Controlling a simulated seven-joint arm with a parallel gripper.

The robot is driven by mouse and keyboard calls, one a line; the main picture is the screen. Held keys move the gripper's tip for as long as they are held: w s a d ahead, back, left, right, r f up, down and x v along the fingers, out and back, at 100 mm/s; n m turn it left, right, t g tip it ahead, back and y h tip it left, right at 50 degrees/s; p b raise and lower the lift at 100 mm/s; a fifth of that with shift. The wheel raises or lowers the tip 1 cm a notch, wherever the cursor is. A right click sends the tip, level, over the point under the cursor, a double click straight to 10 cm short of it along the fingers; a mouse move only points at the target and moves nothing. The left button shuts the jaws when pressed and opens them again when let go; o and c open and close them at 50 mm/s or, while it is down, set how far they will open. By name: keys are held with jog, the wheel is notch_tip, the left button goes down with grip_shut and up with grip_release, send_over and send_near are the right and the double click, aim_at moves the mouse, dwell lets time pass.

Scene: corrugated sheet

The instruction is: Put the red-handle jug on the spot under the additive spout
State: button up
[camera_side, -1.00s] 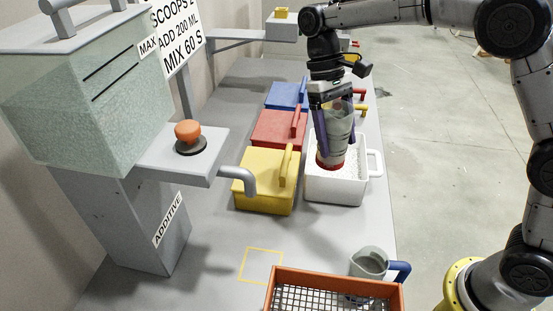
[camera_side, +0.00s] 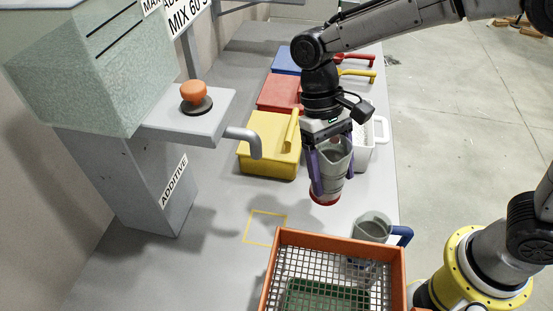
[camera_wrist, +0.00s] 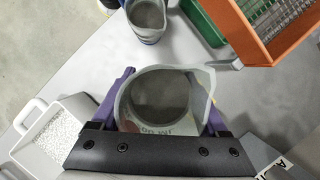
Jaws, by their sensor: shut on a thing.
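My gripper (camera_side: 332,183) is shut on a grey jug (camera_side: 336,155), with a purple finger on each side of it. Red shows at the jug's lower end; its handle is not clearly visible. It hangs roughly upright in front of the white bin, apparently above the table. The wrist view looks down into the jug (camera_wrist: 165,97); its inside is grey and I cannot tell whether it holds anything. The yellow square outline (camera_side: 248,226) marks a bare spot on the table, left of the jug. The additive spout (camera_side: 247,139) juts out behind and above that spot.
A second grey jug with a blue handle (camera_side: 374,226) stands right of the spot. An orange crate with a grid (camera_side: 340,244) is at the front. Yellow (camera_side: 265,155), red (camera_side: 278,92) and blue (camera_side: 287,59) lidded boxes and a white bin (camera_side: 368,155) stand behind.

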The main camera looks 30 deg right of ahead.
jog(key=shift+w+a+f, duration=1.1)
jog(key=shift+w+f, duration=0.55)
jog(key=shift+f, duration=0.35)
jog(key=shift+w+a+f, duration=1.1)
jog(key=shift+w+f, duration=0.6)
jog(key=shift+f, duration=0.3)
jog(key=shift+w+a+f, duration=1.1)
jog(key=shift+w+f, duration=0.55)
jog(key=shift+f, duration=0.35)
jog(key=shift+f, duration=0.15)
jog(key=o, duration=1.3)
